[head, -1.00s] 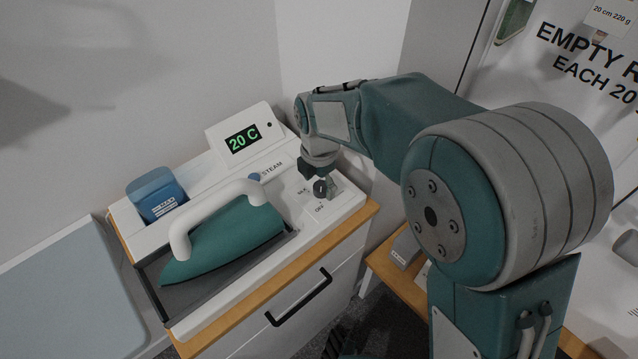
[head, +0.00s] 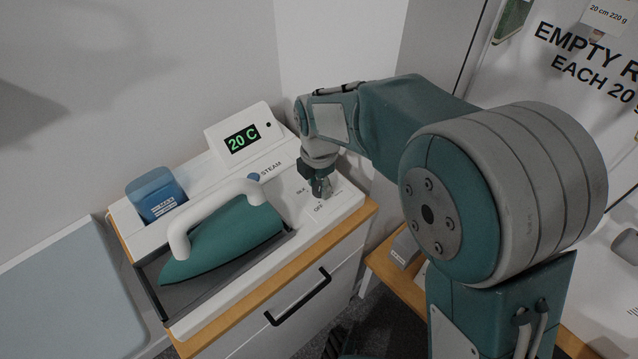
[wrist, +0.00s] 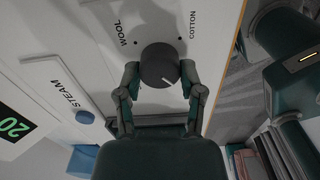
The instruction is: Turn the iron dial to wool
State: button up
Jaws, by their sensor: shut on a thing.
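The iron dial (wrist: 159,65) is a dark round knob on the white station's panel. My gripper (wrist: 160,73) is shut on it, one finger on each side. A short white mark on the dial points to the lower right in the wrist view, away from the WOOL label (wrist: 121,33) at its upper left. The COTTON label (wrist: 192,24) is at its upper right. In the head view my gripper (head: 322,191) is down on the panel by the OFF label and mostly hides the dial. The teal iron (head: 222,243) rests on its dark plate to the left.
The display (head: 242,139) reads 20 C. A blue STEAM button (wrist: 85,117) is near the dial. A blue water tank (head: 157,196) stands behind the iron. A wall rises close behind the panel, and a wooden bench is at right.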

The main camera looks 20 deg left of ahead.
jog(key=m, duration=0.3)
jog(key=shift+a+m, duration=0.1)
jog(key=shift+m, duration=0.2)
jog(key=m, duration=0.4)
jog(key=shift+w+m, duration=0.1)
jog(key=shift+m, duration=0.2)
jog(key=m, duration=0.4)
jog(key=shift+m, duration=0.3)
jog(key=m, duration=0.4)
jog(key=shift+w, duration=0.15)
jog(key=m, duration=0.9)
jog(key=shift+w+m, duration=0.1)
jog(key=shift+m, duration=0.2)
jog(key=m, duration=0.8)
jog(key=shift+d, duration=0.25)
jog(key=shift+m, duration=0.4)
